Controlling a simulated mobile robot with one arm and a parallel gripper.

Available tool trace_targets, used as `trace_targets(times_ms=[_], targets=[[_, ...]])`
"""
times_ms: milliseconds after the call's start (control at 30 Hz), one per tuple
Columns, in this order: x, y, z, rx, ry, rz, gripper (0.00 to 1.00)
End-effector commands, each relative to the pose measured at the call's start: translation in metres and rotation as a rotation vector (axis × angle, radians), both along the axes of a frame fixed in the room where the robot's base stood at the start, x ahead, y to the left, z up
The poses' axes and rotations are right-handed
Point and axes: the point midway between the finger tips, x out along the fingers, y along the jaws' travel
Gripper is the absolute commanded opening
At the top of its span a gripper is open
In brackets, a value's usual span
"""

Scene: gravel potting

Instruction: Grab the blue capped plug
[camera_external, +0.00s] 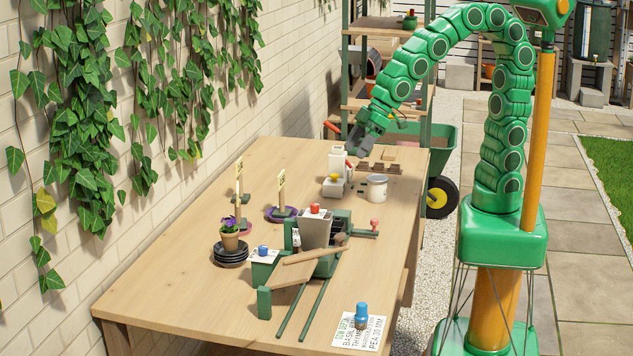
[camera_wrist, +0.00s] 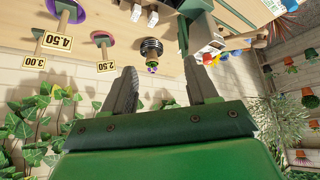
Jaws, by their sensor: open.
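The blue capped plug (camera_external: 361,313) stands upright on a white printed card (camera_external: 345,333) at the near right end of the wooden table. My gripper (camera_external: 358,146) is above the far end of the table, well away from the plug. In the wrist view my gripper (camera_wrist: 160,84) is open, with its two grey fingers apart and nothing between them. I cannot make out the blue capped plug in the wrist view.
On the table (camera_external: 190,262), a green rig with a grey hopper (camera_external: 316,230) and rails stands between gripper and plug. A potted flower (camera_external: 230,238) on stacked black saucers, price signs and a white mug (camera_external: 377,187) are nearby. The near left tabletop is clear.

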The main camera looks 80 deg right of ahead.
Motion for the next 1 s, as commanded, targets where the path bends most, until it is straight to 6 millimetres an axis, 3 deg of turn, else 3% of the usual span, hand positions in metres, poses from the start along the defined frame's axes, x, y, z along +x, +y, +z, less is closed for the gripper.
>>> trace_targets(times_ms=[33, 267, 500, 700, 1000], targets=[[0.002, 0.025, -0.003, 0.02, -0.022, 0.045, 0.58], [-0.001, 0.135, 0.001, 0.159, -0.141, 0.226, 0.58], [-0.032, 0.24, 0.006, 0.319, -0.23, 0.4, 0.58], [-0.058, 0.291, 0.012, 0.411, -0.267, 0.486, 0.58], [-0.092, 0.34, 0.014, 0.509, -0.293, 0.573, 0.58]])
